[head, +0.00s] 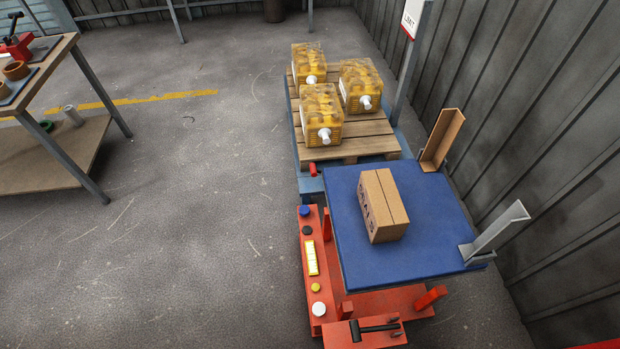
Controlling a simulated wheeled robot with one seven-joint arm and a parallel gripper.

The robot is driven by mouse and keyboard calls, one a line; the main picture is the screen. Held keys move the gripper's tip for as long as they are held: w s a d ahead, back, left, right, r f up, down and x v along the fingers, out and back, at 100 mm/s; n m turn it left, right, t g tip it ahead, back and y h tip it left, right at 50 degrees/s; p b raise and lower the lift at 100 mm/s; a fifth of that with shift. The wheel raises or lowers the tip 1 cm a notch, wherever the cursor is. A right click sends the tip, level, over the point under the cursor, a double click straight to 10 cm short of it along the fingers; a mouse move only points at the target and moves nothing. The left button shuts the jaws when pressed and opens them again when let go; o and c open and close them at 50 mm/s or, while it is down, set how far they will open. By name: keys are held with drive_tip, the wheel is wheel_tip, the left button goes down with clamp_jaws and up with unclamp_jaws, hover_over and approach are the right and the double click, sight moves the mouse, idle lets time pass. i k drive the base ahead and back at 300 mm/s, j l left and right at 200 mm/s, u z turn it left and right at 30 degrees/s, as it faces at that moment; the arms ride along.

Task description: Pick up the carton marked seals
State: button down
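A brown cardboard carton (384,204) sits upright on a blue platform top (345,253), apart from the other goods. Dark lettering runs along its left side; it is foreshortened and I cannot read it with certainty. A seam runs along its top. Nothing touches the carton. My gripper does not show in the head view.
An orange base (385,301) lies below. A workbench (60,50) stands left; the floor between is clear.

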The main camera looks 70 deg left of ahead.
sight(386, 219)
drive_tip(key=u, duration=1.2)
drive_tip(key=i+l+z, duration=0.15)
drive_tip(key=i+z, duration=0.25)
drive_tip(key=i, duration=0.3)
